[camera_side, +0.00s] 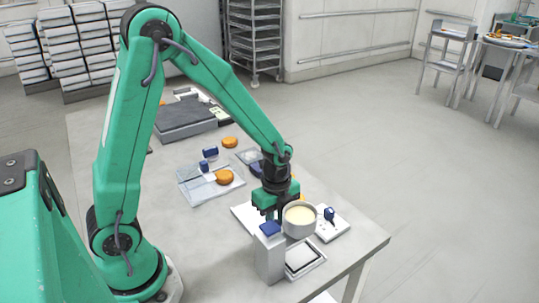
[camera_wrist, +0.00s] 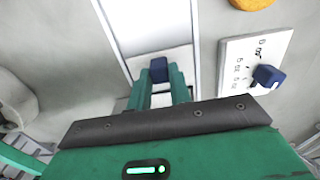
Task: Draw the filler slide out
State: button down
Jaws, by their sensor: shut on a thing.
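My gripper (camera_wrist: 159,82) is shut on a small blue knob (camera_wrist: 159,69), with one green finger on each side of it. The knob stands on a pale plate, the filler slide (camera_wrist: 150,60), in a white track (camera_wrist: 145,20) with dark edges. In the side view my gripper (camera_side: 275,212) points down behind the filler's round hopper (camera_side: 301,229), which holds a cream-coloured filling (camera_side: 300,215). The knob and most of the slide are hidden there by the gripper and hopper. How far out the slide stands cannot be told.
A white dial plate (camera_side: 333,229) with a blue lever (camera_side: 328,213) is right of the hopper. A grey post with a blue top (camera_side: 270,229) and a framed pad (camera_side: 303,259) stand in front. Orange rounds (camera_side: 224,177) and a dark griddle (camera_side: 185,118) lie farther back.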

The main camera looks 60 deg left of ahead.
jog(key=a, duration=1.1)
jog(key=shift+a, duration=0.3)
jog(key=c, duration=1.3)
grip_release()
jog(key=shift+d, duration=0.1)
jog(key=shift+r, duration=3.95)
jog(key=shift+r, duration=0.1)
jog(key=s+d+r+n+t, duration=0.2)
jog(key=s+d+r+n, duration=0.1)
jog(key=n, duration=0.3)
jog(key=s+d+r+n+t, duration=0.1)
jog(key=s+d+r+n, duration=0.2)
jog(key=s+r+n, duration=0.2)
jog(key=s+d+r+n+t, duration=0.2)
jog(key=s+d+r+n, duration=0.1)
jog(key=n, duration=0.4)
jog(key=shift+s+d+r+t, duration=0.2)
jog(key=shift+s+r, duration=0.1)
jog(key=shift+r, duration=0.25)
jog(key=shift+s+d+r+t, duration=0.15)
jog(key=shift+s+r, duration=0.1)
jog(key=shift+r, duration=0.3)
